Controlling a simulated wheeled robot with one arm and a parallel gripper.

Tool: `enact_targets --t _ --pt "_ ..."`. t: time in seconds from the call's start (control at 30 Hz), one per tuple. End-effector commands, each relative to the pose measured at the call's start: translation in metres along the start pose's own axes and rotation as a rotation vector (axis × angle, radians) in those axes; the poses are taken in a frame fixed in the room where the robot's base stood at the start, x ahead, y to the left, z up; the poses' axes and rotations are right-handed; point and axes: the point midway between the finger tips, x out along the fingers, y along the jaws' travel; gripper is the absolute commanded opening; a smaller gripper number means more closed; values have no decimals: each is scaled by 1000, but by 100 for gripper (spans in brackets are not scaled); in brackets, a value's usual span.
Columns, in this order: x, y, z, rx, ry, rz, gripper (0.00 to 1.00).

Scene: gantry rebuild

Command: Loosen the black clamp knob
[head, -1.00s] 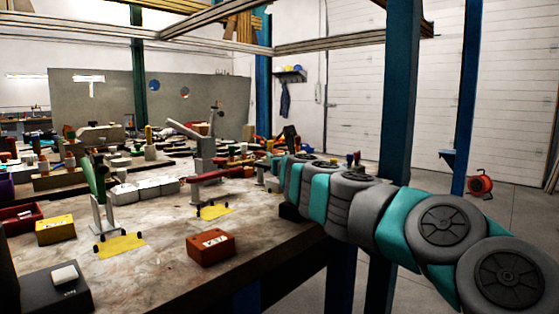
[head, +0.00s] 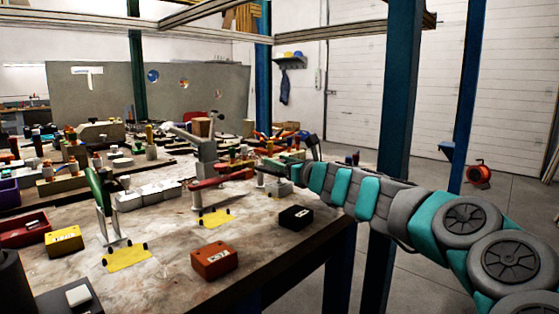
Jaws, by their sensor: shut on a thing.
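My arm reaches in from the right over the table (head: 262,258). My gripper (head: 268,168) is small and far off at the arm's end, among the clamps near the table's right side. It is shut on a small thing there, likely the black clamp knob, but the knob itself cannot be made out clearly. A toggle clamp with a red handle (head: 222,179) stands just left of the gripper. A clamp with an upright green handle (head: 97,190) stands farther left, and a larger grey clamp (head: 206,150) stands behind.
An orange box (head: 214,262), a black box (head: 296,217), a yellow box (head: 64,241) and a red bin (head: 24,230) sit on the near table. A blue post (head: 398,90) rises behind my arm. Many small parts crowd the back.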

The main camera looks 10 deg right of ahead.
Motion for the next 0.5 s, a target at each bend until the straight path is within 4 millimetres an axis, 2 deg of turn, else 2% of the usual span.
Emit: enact_targets --t 0.27,0.3,0.47,0.5 --pt "0 0 0 1 0 1 0" --pt "0 0 0 1 0 1 52" --pt "0 0 0 1 0 1 70" --pt "0 0 0 1 0 1 70"
